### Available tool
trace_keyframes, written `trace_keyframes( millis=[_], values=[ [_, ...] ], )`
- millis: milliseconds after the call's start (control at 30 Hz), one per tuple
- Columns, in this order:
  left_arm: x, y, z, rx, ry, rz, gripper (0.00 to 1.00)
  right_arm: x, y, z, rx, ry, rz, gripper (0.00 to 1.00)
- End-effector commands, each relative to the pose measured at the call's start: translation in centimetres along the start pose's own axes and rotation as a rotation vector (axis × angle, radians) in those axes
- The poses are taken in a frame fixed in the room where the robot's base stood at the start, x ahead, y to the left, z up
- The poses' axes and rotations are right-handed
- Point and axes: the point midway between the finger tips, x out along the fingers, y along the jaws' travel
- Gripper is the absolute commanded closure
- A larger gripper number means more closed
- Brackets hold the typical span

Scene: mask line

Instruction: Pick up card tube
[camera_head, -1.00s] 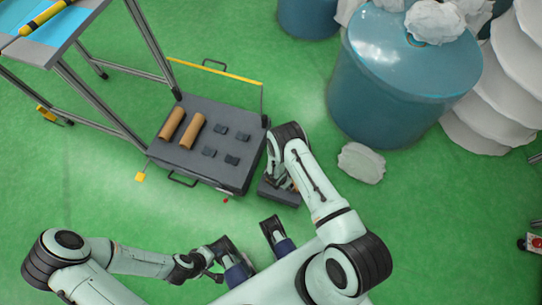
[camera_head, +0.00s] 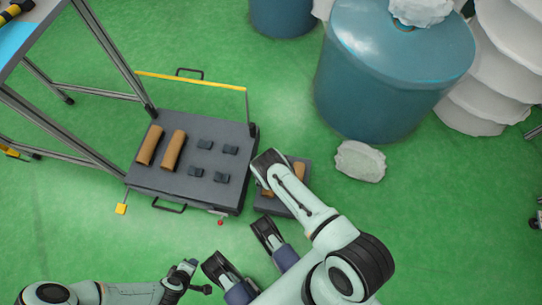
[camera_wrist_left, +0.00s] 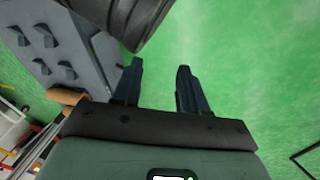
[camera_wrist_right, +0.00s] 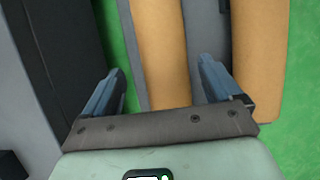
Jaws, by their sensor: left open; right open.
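Two brown card tubes, left (camera_head: 150,146) and right (camera_head: 173,151), lie side by side on the dark cart (camera_head: 190,185). Two more tubes lie in a small dark tray (camera_head: 270,207) right of the cart, partly hidden by my right arm. In the right wrist view my right gripper (camera_wrist_right: 160,70) is open, with one tray tube (camera_wrist_right: 158,40) between its fingers' lines. The second tray tube (camera_wrist_right: 262,60) lies to the right, beyond the right finger. I cannot tell if the fingers touch either tube. My left gripper (camera_wrist_left: 155,80) is open and empty over green floor.
Several small black blocks (camera_head: 204,144) sit in the cart's right half. A metal-framed table (camera_head: 110,55) stands at upper left. A large blue barrel (camera_head: 390,75), white sacks (camera_head: 500,60) and a pale lump (camera_head: 360,161) are at right.

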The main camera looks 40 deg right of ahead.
Motion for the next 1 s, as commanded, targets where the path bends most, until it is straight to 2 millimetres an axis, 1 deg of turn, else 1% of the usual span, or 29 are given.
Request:
trace_keyframes(
  millis=[33, 200, 300, 400, 533, 733, 767, 800, 867, 900, 933, 1000],
  values=[
    [0.6, -0.6, 0.7, -0.005, -0.021, -0.009, 0.57, 0.7, -0.2, -0.1, -0.001, 0.000, -0.002, 0.08],
    [2.2, -2.5, 3.3, -0.025, -0.102, -0.045, 0.57, 3.0, -0.6, 0.0, -0.003, 0.000, -0.003, 0.08],
    [2.9, -3.5, 4.6, -0.037, -0.144, -0.064, 0.57, 3.9, -0.5, 0.0, -0.001, 0.001, -0.002, 0.08],
    [3.3, -4.2, 5.5, -0.045, -0.173, -0.077, 0.57, 4.5, -0.6, 0.0, -0.002, 0.000, -0.002, 0.08],
    [3.4, -4.6, 6.1, -0.051, -0.192, -0.085, 0.57, 4.8, -0.5, 0.1, -0.001, 0.001, -0.001, 0.08],
    [3.3, -4.6, 6.1, -0.051, -0.192, -0.085, 0.57, 4.7, -0.5, 0.1, -0.001, 0.001, -0.001, 0.08],
    [3.3, -4.6, 6.1, -0.051, -0.192, -0.085, 0.57, 4.7, -0.5, 0.1, 0.000, 0.001, -0.001, 0.15],
    [3.3, -4.6, 6.1, -0.051, -0.192, -0.085, 0.57, 4.7, -0.5, 0.1, 0.000, 0.001, -0.001, 0.28],
    [3.3, -4.6, 6.1, -0.050, -0.191, -0.084, 0.57, 4.7, -0.5, 0.1, 0.000, 0.001, -0.001, 0.48],
    [3.3, -4.6, 6.1, -0.050, -0.191, -0.084, 0.57, 4.7, -0.5, 0.1, 0.000, 0.001, -0.001, 0.61],
    [3.3, -4.5, 6.1, -0.050, -0.191, -0.084, 0.57, 4.7, -0.5, 0.1, 0.000, 0.001, -0.001, 0.65],
    [3.3, -4.5, 6.1, -0.050, -0.191, -0.084, 0.57, 4.7, -0.5, 0.1, 0.000, 0.001, -0.001, 0.65]
  ],
)
